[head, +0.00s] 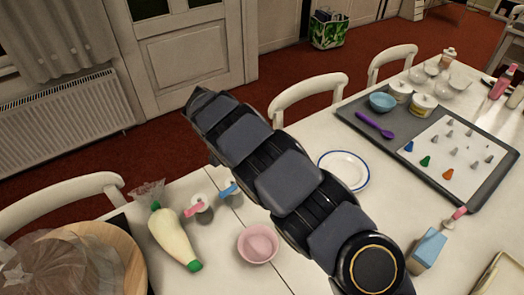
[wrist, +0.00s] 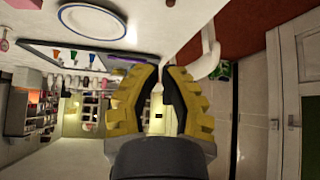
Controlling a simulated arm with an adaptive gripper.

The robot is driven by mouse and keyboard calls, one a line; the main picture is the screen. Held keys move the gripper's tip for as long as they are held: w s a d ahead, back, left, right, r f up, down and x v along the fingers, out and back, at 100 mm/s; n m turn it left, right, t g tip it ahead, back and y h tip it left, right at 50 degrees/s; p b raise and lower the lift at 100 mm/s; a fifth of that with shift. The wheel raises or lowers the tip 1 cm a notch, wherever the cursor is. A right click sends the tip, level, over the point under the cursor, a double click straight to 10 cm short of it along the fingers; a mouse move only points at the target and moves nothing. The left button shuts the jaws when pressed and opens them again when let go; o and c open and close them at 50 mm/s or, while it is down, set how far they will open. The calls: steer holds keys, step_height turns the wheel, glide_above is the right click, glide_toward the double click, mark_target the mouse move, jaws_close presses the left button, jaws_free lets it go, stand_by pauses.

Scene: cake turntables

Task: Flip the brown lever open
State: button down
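I cannot make out a brown lever in either view. A small white device with a blue lever (head: 229,188) and one with a pink lever (head: 194,209) stand on the table left of my arm. A light-blue carton-shaped device with a pink lever (head: 458,213) stands at the right. My gripper (wrist: 161,69) shows in the wrist view with yellow ribbed fingers and dark pads. Its tips are close together with a narrow gap, and nothing shows between them. My arm covers the middle of the table in the head view.
A wooden turntable (head: 128,262) with clear plastic sits at lower left. A piping bag (head: 173,238), a pink bowl (head: 258,243) and a blue-rimmed plate (head: 343,169) lie near my arm. A grey tray (head: 372,108) holds nozzles and a purple spoon. White chairs line the far edge.

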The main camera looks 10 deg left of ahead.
steer(key=x, duration=1)
steer(key=shift+s+a, duration=0.6)
steer(key=shift+s, duration=0.25)
steer(key=shift+s+a, duration=0.6)
steer(key=shift+s, duration=0.25)
steer(key=shift+n+y, duration=0.4)
steer(key=shift+n, duration=0.3)
